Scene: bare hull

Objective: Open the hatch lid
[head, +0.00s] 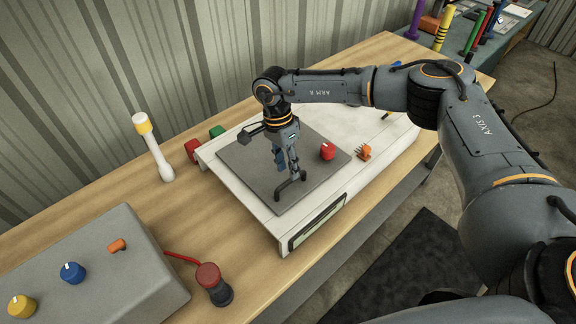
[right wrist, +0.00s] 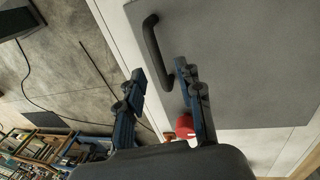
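The hatch lid (head: 240,160) is a flat grey square plate lying closed on top of a white box (head: 395,150). A dark bar handle (head: 290,188) stands on the lid near its front edge. My right gripper (head: 287,168) points down over the lid, close to the handle. In the right wrist view its blue-black fingers (right wrist: 160,67) are spread apart, and the handle (right wrist: 152,45) runs between the fingertips as seen from there. I cannot tell whether they touch it. My left gripper is not in view.
A red knob (head: 327,151) and an orange part (head: 365,153) sit right of the gripper. A grey console (head: 90,265) with knobs, a red-topped dark cylinder (head: 212,283) and a white-yellow post (head: 153,147) stand left. Bare wooden bench (head: 90,205) lies between.

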